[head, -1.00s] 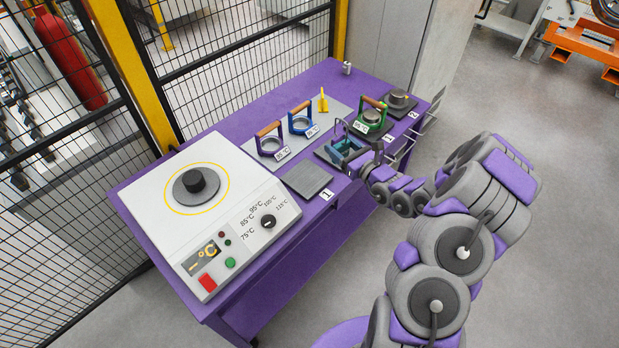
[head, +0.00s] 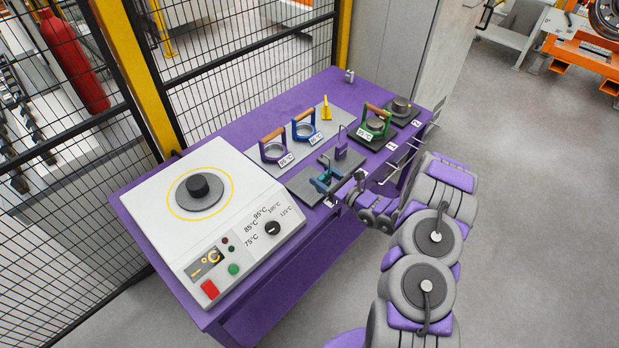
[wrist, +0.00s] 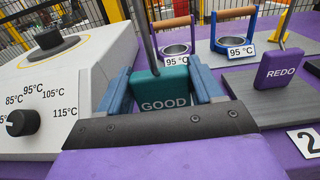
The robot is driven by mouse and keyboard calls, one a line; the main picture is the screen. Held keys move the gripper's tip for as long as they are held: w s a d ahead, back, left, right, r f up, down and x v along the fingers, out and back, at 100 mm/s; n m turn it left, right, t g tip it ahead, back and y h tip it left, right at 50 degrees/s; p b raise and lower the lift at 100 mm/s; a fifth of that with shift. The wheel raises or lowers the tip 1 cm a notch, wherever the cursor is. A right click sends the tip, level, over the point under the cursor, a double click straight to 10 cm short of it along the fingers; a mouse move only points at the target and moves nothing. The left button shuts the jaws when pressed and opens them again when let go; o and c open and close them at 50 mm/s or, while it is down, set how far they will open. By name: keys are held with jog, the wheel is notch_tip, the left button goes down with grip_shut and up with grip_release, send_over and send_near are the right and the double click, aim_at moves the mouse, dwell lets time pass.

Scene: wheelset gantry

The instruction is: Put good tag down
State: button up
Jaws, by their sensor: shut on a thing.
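My gripper (wrist: 165,92) is shut on the teal good tag (wrist: 163,88), whose word GOOD faces the wrist camera. The tag is upright between the blue fingers, with a thin dark rod rising from it. In the head view my gripper (head: 325,180) is over or at the near dark plate (head: 303,187), next to the white heater. I cannot tell whether the tag touches the plate. The purple redo tag (wrist: 279,68) stands on a dark plate (wrist: 268,98) to the right, and also shows in the head view (head: 341,150).
The white heater (head: 202,192) with its knob fills the table's left part. Two handled rings, purple (head: 273,150) and blue (head: 304,128), stand behind with 95 °C labels. A green-framed ring (head: 376,124) and a yellow piece (head: 325,108) are farther back.

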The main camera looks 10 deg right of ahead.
jog(key=w, duration=0.3)
jog(key=w+a, duration=0.1)
jog(key=shift+w+a+f+b, duration=0.1)
jog(key=shift+w+f+b, duration=0.05)
jog(key=shift+f+b, duration=0.15)
jog(key=shift+w+a, duration=0.15)
jog(key=shift+w, duration=0.05)
jog(key=shift+w+a, duration=0.45)
jog(key=shift+a, duration=0.15)
jog(key=f, duration=0.1)
jog(key=f+b, duration=0.1)
jog(key=shift+a+f, duration=0.3)
jog(key=shift+f, duration=0.4)
jog(key=shift+d+f, duration=0.1)
jog(key=shift+d, duration=0.45)
jog(key=o, duration=0.8)
jog(key=shift+a, duration=0.1)
jog(key=o, duration=0.4)
jog(key=shift+a, duration=0.35)
jog(key=shift+c, duration=0.2)
